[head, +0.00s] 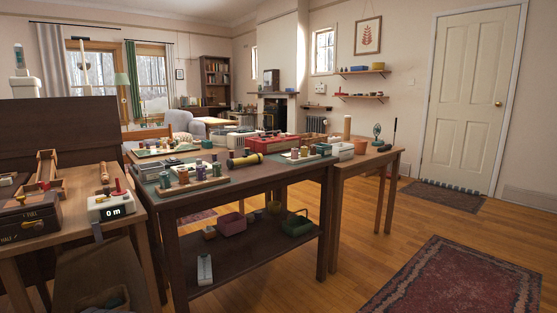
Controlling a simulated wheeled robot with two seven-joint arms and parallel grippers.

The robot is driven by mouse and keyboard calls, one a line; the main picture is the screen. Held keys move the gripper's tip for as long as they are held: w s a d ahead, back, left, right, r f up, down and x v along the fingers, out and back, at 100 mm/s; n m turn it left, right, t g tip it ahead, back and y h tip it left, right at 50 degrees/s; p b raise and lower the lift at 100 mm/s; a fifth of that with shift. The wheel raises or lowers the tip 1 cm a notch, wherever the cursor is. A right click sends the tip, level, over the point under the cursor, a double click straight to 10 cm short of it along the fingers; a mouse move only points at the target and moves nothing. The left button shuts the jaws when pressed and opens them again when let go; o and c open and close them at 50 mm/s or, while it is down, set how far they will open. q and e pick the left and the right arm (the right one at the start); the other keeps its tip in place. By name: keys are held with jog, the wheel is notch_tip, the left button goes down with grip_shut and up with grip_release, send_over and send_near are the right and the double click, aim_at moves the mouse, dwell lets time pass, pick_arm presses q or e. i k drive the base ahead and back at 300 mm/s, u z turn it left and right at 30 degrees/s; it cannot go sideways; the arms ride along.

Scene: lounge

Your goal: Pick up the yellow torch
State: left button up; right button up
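The yellow torch (245,160) lies on its side on the dark wooden table (270,178) in the middle of the head view. It is a short yellow cylinder with a dark end at the left. It lies near the table's middle, just behind a tray of small coloured items. Neither of my grippers shows in this view.
A tray (200,187) with several small items is in front of the torch; a red case (272,146) is behind it. A cluttered bench (85,227) stands left.

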aim_at(256, 158)
jog(key=z, duration=0.4)
jog(key=i, duration=0.85)
jog(key=z, duration=0.05)
